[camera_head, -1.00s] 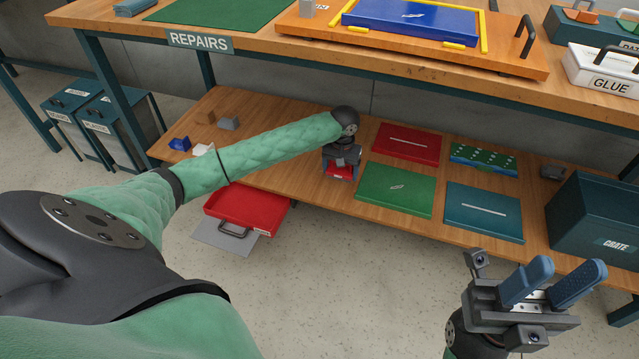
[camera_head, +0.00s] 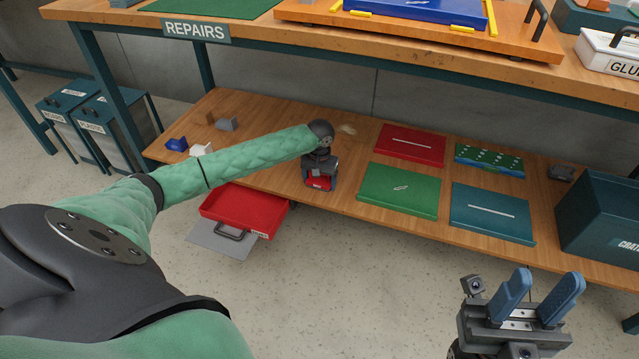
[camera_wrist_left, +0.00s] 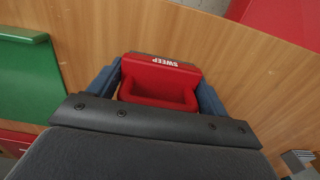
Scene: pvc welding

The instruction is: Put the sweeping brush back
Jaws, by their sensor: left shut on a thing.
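The sweeping brush (camera_wrist_left: 160,82) has a red handle marked SWEEP. In the left wrist view it sits between the two blue fingers of my left gripper (camera_wrist_left: 158,92), which is shut on it. In the head view my left gripper (camera_head: 319,180) is low over the wooden lower shelf, left of the green panel, with the red brush (camera_head: 319,180) partly showing. The brush's underside is hidden, so I cannot tell whether it touches the shelf. My right gripper (camera_head: 537,300) is open and empty at the lower right, in front of the bench.
Red (camera_head: 411,145), green (camera_head: 398,190) and teal (camera_head: 492,212) panels and a circuit board (camera_head: 489,160) lie on the shelf. A crate (camera_head: 605,215) stands right. A pale patch (camera_head: 347,129) lies behind my gripper. A red tray (camera_head: 243,208) is below the shelf edge; small blocks (camera_head: 201,150) lie left.

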